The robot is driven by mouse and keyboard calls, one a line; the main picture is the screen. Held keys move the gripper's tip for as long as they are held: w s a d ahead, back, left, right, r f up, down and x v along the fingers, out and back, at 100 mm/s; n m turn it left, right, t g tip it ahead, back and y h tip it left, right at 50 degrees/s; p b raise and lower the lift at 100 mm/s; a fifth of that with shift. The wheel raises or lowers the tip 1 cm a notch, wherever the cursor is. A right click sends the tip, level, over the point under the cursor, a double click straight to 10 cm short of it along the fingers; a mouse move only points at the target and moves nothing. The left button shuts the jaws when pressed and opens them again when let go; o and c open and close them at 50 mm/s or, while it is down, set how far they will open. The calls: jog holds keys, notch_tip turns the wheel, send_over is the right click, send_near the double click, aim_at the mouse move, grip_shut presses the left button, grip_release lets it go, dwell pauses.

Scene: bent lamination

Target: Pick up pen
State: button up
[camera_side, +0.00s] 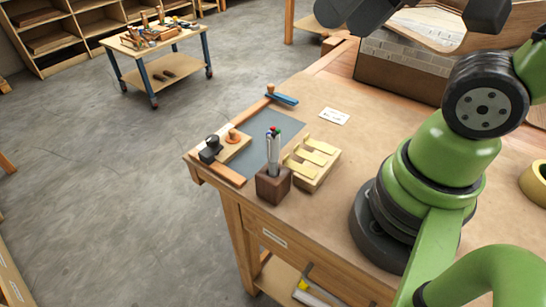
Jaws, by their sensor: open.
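Several pens (273,147) stand upright, close together, in a dark brown wooden holder (272,186) near the front edge of the workbench. Their bodies look pale or grey, with red, green and dark tips. Their lower ends are hidden inside the holder. My gripper (412,12) shows only in part, as dark grey pieces at the top edge of the picture. It is open, well above and to the right of the pens, apart from them. No pen shows between its jaws.
A light wooden block with yellowish pieces (312,163) stands right beside the pen holder. Behind them lie a blue-grey mat (250,143), a wooden plane (222,150) and a white card (334,116). A curved wooden piece on a block (410,62) stands at the back right.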

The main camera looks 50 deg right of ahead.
jog(key=w+a+f+g, duration=0.2)
jog(key=w+f+g, duration=0.2)
jog(key=w, duration=0.1)
jog(key=g+h, duration=0.2)
send_over(273, 133)
jog(key=f, duration=0.3)
jog(key=d+f, duration=0.1)
jog(key=f, duration=0.1)
jog(key=shift+w+f, duration=0.2)
jog(key=shift+f, duration=0.1)
jog(key=shift+w+a+f+g, duration=0.1)
jog(key=shift+a+f+g, duration=0.05)
jog(key=shift+f+g, duration=0.15)
notch_tip(273, 133, down, 10)
jog(key=shift+r, duration=0.1)
jog(key=c, duration=0.8)
